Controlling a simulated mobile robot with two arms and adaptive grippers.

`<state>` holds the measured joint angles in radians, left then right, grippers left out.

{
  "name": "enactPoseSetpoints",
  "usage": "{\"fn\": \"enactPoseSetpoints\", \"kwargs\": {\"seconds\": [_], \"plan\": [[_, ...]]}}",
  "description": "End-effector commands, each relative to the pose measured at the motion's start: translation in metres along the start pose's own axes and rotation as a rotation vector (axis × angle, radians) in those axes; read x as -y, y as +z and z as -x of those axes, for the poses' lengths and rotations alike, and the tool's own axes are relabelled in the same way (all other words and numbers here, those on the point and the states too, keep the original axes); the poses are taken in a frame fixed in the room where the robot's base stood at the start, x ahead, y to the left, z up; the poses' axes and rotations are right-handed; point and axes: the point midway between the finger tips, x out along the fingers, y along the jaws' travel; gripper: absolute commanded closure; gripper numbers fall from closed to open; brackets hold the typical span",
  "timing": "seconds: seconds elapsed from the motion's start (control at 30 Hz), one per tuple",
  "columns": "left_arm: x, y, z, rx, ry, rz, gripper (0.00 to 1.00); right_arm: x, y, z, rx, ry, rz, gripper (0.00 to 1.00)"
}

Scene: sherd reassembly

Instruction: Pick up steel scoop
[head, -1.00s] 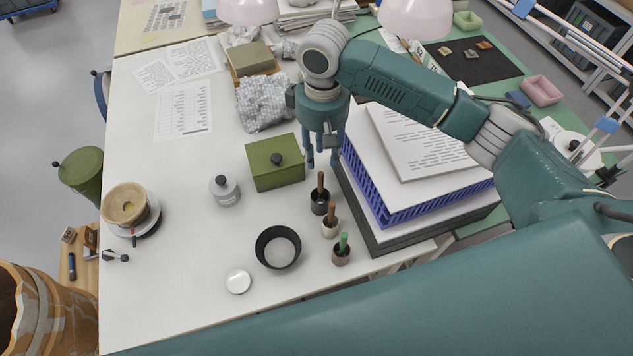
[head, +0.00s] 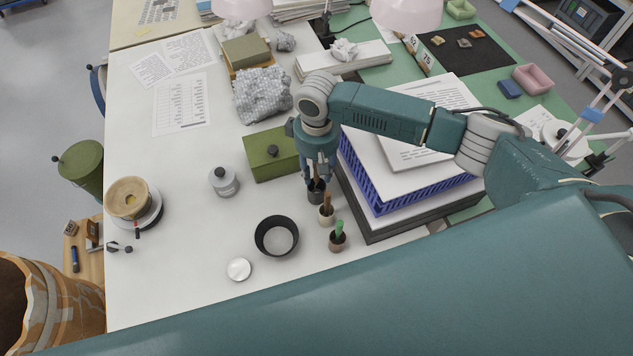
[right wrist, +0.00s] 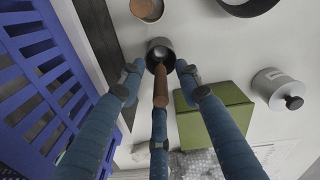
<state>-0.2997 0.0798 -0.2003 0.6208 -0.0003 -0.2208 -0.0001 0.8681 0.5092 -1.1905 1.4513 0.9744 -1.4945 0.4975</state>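The steel scoop, a dark grey cup with a brown handle standing up from it, is on the white table. Its cup (head: 316,196) shows just below my right gripper (head: 315,182) in the head view. In the right wrist view the scoop (right wrist: 160,48) lies between the fingers, with its brown handle pointing toward the camera. The fingers of my right gripper (right wrist: 159,78) are spread around the handle. I see no finger clearly closed on it. My left gripper is not in view.
A cream cup with a brown handle (head: 326,217) and a brown cup with a green handle (head: 337,242) stand close in front. A green box (head: 268,165) is left, a blue crate (head: 385,200) right. A black bowl (head: 262,240) and grey jar (head: 223,182) stand left.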

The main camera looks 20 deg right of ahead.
Motion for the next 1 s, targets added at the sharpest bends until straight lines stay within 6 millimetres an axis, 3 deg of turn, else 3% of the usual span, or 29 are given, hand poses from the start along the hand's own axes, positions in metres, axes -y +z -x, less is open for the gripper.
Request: {"fn": "enactPoseSetpoints", "kwargs": {"seconds": [0.07, 0.2, 0.23, 0.67, 0.87, 1.0], "plan": [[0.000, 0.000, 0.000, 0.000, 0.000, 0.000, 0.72, 0.000, 0.000, 0.000, 0.000, 0.000, 0.000, 0.70], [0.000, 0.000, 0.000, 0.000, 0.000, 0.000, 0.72, 0.000, 0.000, 0.001, 0.000, 0.000, 0.000, 0.98], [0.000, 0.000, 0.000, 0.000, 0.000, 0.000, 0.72, 0.000, 0.000, 0.001, 0.000, 0.000, 0.000, 1.00], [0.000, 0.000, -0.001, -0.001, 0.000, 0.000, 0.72, 0.000, -0.001, 0.005, -0.001, -0.001, 0.000, 1.00], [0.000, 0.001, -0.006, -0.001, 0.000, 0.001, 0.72, 0.000, -0.002, 0.026, -0.004, -0.001, 0.000, 1.00], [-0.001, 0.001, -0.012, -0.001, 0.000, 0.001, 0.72, 0.000, -0.002, 0.052, -0.006, -0.001, 0.001, 1.00]]}}
